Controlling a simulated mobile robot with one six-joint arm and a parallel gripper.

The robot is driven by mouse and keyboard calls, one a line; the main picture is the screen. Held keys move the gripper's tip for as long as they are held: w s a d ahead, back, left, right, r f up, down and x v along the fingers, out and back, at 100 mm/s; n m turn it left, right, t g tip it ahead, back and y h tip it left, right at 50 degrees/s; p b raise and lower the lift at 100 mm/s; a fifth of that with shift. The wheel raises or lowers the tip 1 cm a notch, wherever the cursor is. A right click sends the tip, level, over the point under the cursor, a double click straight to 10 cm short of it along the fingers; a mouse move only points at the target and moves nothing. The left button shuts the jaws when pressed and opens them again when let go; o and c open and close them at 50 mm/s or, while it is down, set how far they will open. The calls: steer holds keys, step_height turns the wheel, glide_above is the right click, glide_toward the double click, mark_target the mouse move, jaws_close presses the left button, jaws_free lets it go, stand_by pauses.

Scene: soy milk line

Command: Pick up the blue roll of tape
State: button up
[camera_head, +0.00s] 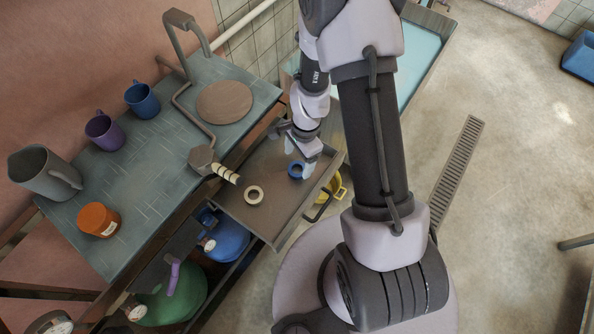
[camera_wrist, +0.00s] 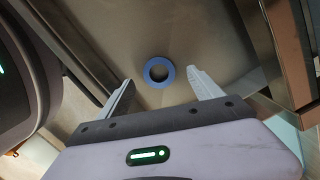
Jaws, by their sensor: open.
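The blue roll of tape (camera_head: 296,170) lies flat in the open metal drawer (camera_head: 272,205), toward its right part. In the wrist view the blue roll (camera_wrist: 159,60) shows as a full ring with the drawer floor visible through it. My gripper (camera_head: 300,168) is over the drawer, close to the roll, pointing down. In the wrist view my gripper (camera_wrist: 161,90) has its two fingers spread wide and empty, with the roll between and beyond their tips. I cannot tell the exact height above the roll.
A white roll (camera_head: 253,194) lies in the same drawer, left of the blue one. The drawer's raised walls and front handle (camera_head: 320,207) are close by.

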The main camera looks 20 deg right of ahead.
mark_target(297, 169)
step_height(297, 169, down, 4)
steer(key=shift+s+a+b, duration=0.1)
steer(key=shift+a+b, duration=0.05)
steer(key=shift+b, duration=0.6)
steer(key=shift+r, duration=0.1)
steer(key=c, duration=1.4)
